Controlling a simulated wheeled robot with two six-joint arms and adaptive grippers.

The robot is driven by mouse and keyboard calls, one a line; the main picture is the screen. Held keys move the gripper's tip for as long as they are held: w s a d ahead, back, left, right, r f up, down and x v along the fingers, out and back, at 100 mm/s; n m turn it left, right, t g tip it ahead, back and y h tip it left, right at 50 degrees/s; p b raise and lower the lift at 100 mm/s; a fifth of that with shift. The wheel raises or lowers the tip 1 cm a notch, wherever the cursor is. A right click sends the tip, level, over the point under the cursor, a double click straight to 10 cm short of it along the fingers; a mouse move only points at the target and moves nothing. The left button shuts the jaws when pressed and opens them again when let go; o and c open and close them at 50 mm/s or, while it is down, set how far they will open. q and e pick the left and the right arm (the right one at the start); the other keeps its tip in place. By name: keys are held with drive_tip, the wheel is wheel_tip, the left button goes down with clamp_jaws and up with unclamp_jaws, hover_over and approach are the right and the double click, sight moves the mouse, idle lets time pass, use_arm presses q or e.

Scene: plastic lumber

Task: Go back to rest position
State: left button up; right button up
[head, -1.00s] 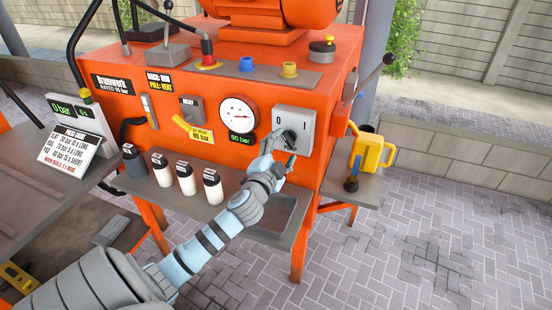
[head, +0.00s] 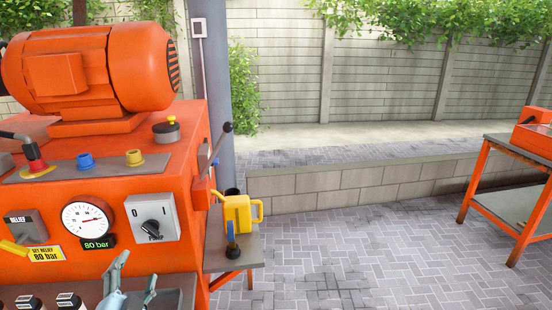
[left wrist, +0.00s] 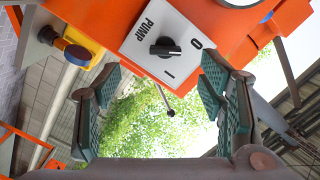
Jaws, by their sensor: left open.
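My left gripper (head: 134,276) shows at the bottom of the head view, below the pump switch and apart from it. Its fingers are spread and hold nothing. In the left wrist view the two teal-padded fingers (left wrist: 160,92) stand wide apart with empty space between them. The grey pump switch (head: 152,217) with its black knob is on the front of the orange machine, marked 0 and I. It also shows at the top of the left wrist view (left wrist: 166,48), ahead of the fingers and untouched. My right gripper is in neither view.
The gauge (head: 88,219) has an 80 bar display (head: 97,244) below it. A yellow can (head: 238,213) stands on a side shelf right of the machine. An orange-framed table (head: 508,190) stands at the far right. Open paving (head: 370,255) lies between, before a low wall (head: 340,183).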

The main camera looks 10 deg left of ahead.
use_arm(q)
drive_tip(key=s+d+f+n+g+h, duration=0.3)
drive_tip(key=s+d+f+g, duration=0.35)
drive_tip(key=s+f, duration=0.4)
drive_tip(key=s+d+f+n+g+h, duration=0.2)
drive_tip(key=s+d+f+g, duration=0.4)
drive_tip(key=s+d+f, duration=0.45)
drive_tip(key=s+a+f, duration=0.1)
drive_tip(key=s+f, duration=0.2)
drive_tip(key=f, duration=0.6)
drive_tip(key=s+a+f+g, duration=0.1)
drive_tip(key=s+f, duration=0.3)
drive_tip(key=f, duration=0.5)
drive_tip(key=s+a+f+n+g, duration=0.1)
drive_tip(key=s+a+f, duration=0.2)
drive_tip(key=f, duration=0.6)
drive_tip(key=shift+s+f, duration=0.4)
drive_tip(key=shift+s, duration=0.2)
drive_tip(key=shift+g, duration=0.45)
drive_tip(key=s+f, duration=0.1)
drive_tip(key=s, duration=0.1)
drive_tip(key=s+f, duration=0.1)
drive_tip(key=s, duration=0.1)
drive_tip(key=s+f, duration=0.1)
drive_tip(key=s, duration=0.1)
drive_tip(key=shift+s+f, duration=0.2)
drive_tip(key=shift+s, duration=0.15)
drive_tip(key=shift+c, duration=0.2)
